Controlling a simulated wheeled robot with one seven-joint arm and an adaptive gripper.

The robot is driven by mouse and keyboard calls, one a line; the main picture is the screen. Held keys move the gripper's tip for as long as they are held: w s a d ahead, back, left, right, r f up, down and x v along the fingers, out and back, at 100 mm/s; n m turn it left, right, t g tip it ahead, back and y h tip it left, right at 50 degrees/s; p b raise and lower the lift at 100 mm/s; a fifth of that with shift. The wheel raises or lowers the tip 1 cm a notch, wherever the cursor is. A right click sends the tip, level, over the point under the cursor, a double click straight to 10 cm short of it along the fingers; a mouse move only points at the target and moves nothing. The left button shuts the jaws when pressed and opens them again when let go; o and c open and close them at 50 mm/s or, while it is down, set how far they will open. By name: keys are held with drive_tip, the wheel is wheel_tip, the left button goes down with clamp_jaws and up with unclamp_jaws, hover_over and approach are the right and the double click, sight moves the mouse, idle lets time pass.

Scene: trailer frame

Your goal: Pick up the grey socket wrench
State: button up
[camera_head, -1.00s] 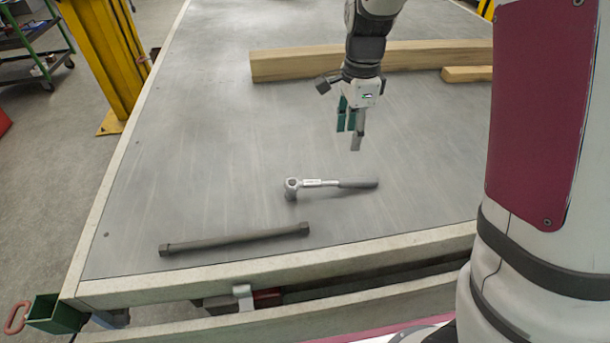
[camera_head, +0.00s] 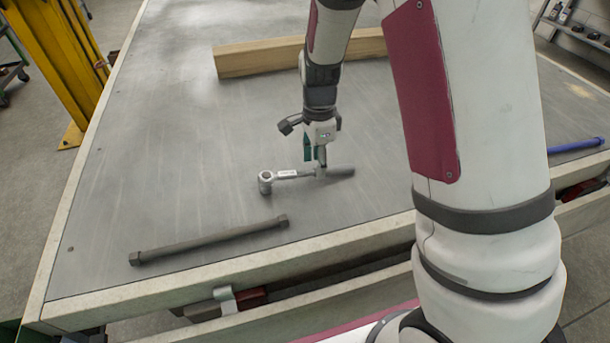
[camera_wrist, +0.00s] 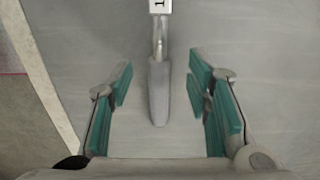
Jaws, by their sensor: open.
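The grey socket wrench (camera_head: 290,174) lies flat on the grey trailer deck (camera_head: 180,150), its round head to the left and its dark handle to the right. My gripper (camera_head: 314,168) is low over the wrench, near where the shaft meets the handle. In the wrist view the wrench handle (camera_wrist: 159,92) lies between the two open, teal-padded fingers of my gripper (camera_wrist: 162,95), touching neither.
A dark bar with thick ends (camera_head: 210,240) lies nearer the front edge. A wooden beam (camera_head: 260,58) lies behind my gripper. A blue rod (camera_head: 576,146) lies at the right. A yellow post (camera_head: 62,60) stands beyond the deck's left side.

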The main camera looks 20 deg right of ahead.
drive_tip(key=shift+f, duration=1.3)
clamp_jaws()
drive_tip(key=shift+r, duration=0.1)
drive_tip(key=shift+r, duration=0.55)
drive_tip(key=r, duration=0.1)
drive_tip(key=s+r+p, duration=0.1)
drive_tip(key=shift+a+r, duration=0.1)
drive_tip(key=shift+r, duration=0.2)
drive_tip(key=s, duration=0.4)
drive_tip(key=s+a+p, duration=0.1)
drive_tip(key=s, duration=0.4)
drive_tip(key=s+a+r+p, duration=0.1)
drive_tip(key=s, duration=0.4)
drive_tip(key=shift+a+r, duration=0.1)
drive_tip(key=shift+s, duration=0.45)
